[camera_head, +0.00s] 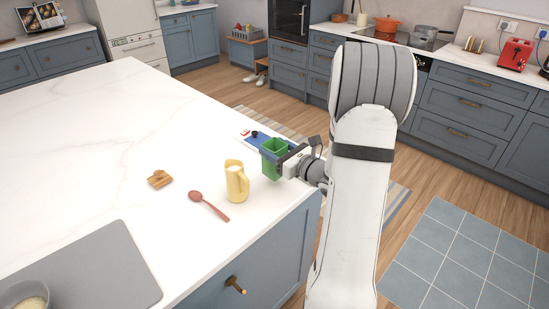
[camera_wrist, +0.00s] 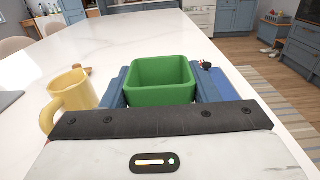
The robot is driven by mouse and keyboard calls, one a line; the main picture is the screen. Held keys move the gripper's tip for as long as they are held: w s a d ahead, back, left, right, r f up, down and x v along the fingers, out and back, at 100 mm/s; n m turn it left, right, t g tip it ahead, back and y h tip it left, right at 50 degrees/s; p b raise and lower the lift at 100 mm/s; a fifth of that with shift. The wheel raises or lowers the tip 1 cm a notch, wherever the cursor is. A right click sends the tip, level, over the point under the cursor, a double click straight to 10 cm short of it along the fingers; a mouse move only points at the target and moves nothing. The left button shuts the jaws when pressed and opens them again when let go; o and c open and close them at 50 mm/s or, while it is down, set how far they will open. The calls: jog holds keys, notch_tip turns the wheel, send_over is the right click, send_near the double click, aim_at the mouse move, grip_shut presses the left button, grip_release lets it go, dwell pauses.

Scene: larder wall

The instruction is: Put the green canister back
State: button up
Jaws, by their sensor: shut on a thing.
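The green canister (camera_head: 272,157) is an open-topped, square green container near the island's right edge. My gripper (camera_head: 276,156) is shut on it, with a finger on either side. In the wrist view the canister (camera_wrist: 161,82) stands upright between the fingers of my gripper (camera_wrist: 160,88), and its inside looks empty. Its lower part is hidden in the wrist view. I cannot tell whether its base touches the counter.
A yellow jug (camera_head: 236,182) stands close to the canister on the white island (camera_head: 120,130). A red spoon (camera_head: 209,206), a brown wooden piece (camera_head: 159,179) and a blue flat item (camera_head: 256,142) lie nearby. A grey mat (camera_head: 85,270) holds a bowl (camera_head: 24,296). The island's far left is clear.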

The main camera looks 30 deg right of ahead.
jog(key=shift+f, duration=1.55)
jog(key=shift+f, duration=0.2)
jog(key=o, duration=1.1)
jog(key=shift+r, duration=0.1)
